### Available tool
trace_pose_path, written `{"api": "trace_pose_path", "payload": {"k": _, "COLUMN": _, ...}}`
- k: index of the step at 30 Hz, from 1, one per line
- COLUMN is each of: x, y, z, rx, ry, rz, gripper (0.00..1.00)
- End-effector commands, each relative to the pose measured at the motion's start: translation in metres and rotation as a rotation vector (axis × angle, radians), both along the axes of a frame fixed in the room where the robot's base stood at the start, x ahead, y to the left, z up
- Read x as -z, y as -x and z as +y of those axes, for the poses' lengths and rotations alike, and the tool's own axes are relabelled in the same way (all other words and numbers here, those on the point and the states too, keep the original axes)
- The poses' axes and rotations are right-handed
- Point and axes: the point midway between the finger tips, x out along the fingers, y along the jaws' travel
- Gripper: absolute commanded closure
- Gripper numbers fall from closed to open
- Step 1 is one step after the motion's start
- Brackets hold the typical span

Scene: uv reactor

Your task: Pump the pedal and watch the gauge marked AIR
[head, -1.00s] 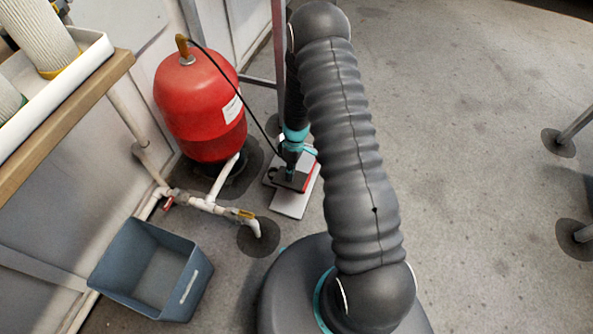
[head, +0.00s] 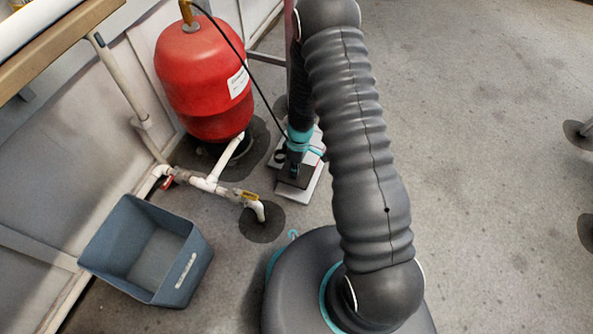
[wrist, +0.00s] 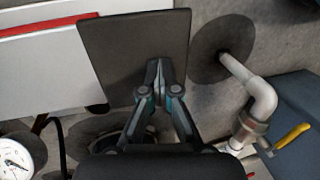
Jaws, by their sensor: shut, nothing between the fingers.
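The foot pedal has a white base (head: 310,190) on the floor beside the red tank, and a dark pad. In the wrist view the dark pad (wrist: 125,40) fills the upper middle, with the white base (wrist: 45,60) and a red strip at its left. My gripper (wrist: 157,75) is shut and empty, its fingertips over the pad's near part; I cannot tell if they touch it. In the head view my gripper (head: 294,172) points down over the pedal and hides part of it. A white dial gauge (wrist: 14,158) is cut off at the wrist view's lower left; its label and reading are unclear.
The red tank (head: 203,80) stands left of the pedal, with a thin black hose. White pipes (head: 207,183) with red and yellow valve handles run below it. A blue-grey bin (head: 150,250) stands front left.

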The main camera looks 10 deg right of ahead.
Motion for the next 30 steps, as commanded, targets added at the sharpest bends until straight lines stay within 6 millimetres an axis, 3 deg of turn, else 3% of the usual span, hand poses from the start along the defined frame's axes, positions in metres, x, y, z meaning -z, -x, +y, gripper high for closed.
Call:
{"api": "trace_pose_path", "payload": {"k": 1, "x": 0.010, "y": 0.007, "z": 0.001, "rx": -0.002, "ry": 0.002, "rz": 0.014, "gripper": 1.00}}
{"api": "trace_pose_path", "payload": {"k": 5, "x": -0.001, "y": 0.006, "z": 0.001, "rx": -0.002, "ry": 0.001, "rz": 0.011, "gripper": 1.00}}
{"api": "trace_pose_path", "payload": {"k": 21, "x": -0.110, "y": 0.001, "z": -0.002, "rx": 0.001, "ry": 0.000, "rz": -0.005, "gripper": 1.00}}
{"api": "trace_pose_path", "payload": {"k": 30, "x": -0.140, "y": 0.000, "z": -0.002, "rx": 0.000, "ry": 0.000, "rz": -0.004, "gripper": 1.00}}
